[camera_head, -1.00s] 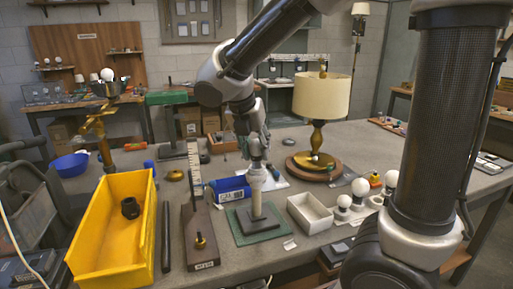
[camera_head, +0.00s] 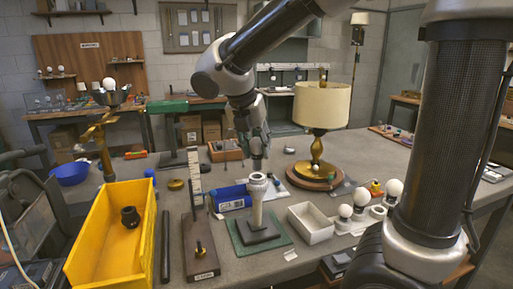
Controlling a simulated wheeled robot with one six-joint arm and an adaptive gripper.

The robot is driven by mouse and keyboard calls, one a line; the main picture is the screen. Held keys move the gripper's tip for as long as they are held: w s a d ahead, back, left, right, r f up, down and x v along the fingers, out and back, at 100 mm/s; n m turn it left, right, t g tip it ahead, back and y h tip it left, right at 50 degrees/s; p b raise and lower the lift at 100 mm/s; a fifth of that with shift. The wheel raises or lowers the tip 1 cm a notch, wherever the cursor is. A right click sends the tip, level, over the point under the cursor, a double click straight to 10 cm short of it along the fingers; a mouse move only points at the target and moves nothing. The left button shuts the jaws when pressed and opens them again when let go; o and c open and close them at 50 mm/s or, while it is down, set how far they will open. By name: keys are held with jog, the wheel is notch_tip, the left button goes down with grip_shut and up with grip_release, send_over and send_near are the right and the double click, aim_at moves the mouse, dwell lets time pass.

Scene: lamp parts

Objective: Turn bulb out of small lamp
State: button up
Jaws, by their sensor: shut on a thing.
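The small lamp (camera_head: 257,211) is a pale post on a dark square base, upright on a green mat (camera_head: 282,239). My gripper (camera_head: 259,160) is just above the socket, pointing down, and is shut on the bulb. The bulb is mostly hidden by the fingers. The small gap between gripper and socket is hard to judge.
An open white box (camera_head: 311,222) and a holder with several white bulbs (camera_head: 361,212) stand to the right. A large shaded lamp (camera_head: 321,107) stands behind. A yellow bin (camera_head: 98,256), a wooden stand (camera_head: 201,240) and a blue box (camera_head: 233,198) are to the left.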

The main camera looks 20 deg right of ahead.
jog(key=shift+r, duration=2)
